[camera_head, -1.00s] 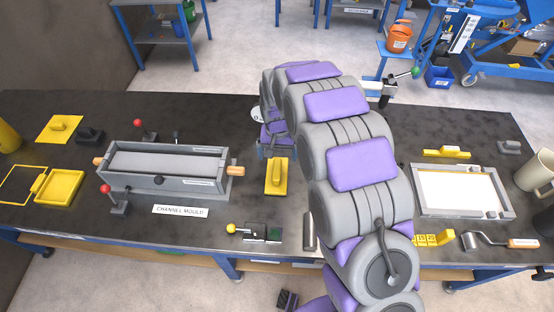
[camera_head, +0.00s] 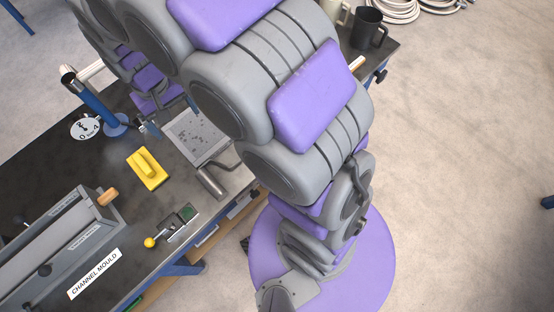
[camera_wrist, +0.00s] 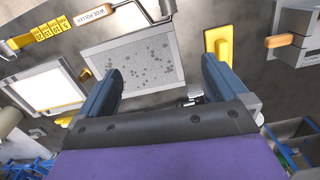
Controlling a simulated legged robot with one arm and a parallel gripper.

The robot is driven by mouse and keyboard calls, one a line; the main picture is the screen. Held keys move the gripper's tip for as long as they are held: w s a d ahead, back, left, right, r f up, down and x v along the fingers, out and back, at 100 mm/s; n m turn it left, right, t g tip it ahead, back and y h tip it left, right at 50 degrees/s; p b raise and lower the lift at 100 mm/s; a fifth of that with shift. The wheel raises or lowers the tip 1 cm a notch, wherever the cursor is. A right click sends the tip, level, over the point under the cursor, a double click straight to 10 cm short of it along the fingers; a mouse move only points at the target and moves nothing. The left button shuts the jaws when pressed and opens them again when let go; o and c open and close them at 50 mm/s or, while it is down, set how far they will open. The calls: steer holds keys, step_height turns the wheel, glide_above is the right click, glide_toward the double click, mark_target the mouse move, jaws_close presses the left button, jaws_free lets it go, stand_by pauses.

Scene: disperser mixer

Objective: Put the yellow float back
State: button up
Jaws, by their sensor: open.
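The yellow float (camera_head: 147,168), a flat plate with a raised handle, lies on the dark bench between the channel mould and a grey speckled slab in the head view. It also shows in the wrist view (camera_wrist: 221,45), just beyond the right-hand finger. My gripper (camera_wrist: 159,75) is open and empty, its two blue-grey fingers spread above the bench over the speckled slab (camera_wrist: 133,60). The float is outside the jaws.
The channel mould (camera_head: 62,240) stands at the lower left, with a small yellow-knobbed device (camera_head: 177,224) near the front edge. A blue post (camera_head: 94,100) and round dial (camera_head: 85,128) stand behind the float. In the wrist view, a wide roller (camera_wrist: 160,8) and white-panelled frame (camera_wrist: 47,88) lie left.

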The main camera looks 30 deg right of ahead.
steer(key=s+d+r, duration=0.2)
steer(key=s+d, duration=0.2)
steer(key=s, duration=0.4)
steer(key=s+d+r+m, duration=0.1)
steer(key=s+d, duration=0.4)
steer(key=s, duration=0.4)
steer(key=s+d+r+g, duration=0.1)
steer(key=s+d+r, duration=0.1)
steer(key=s+d, duration=0.3)
steer(key=shift+s+d+r+m, duration=0.15)
steer(key=shift+s+r+m, duration=0.15)
steer(key=shift+s, duration=1.7)
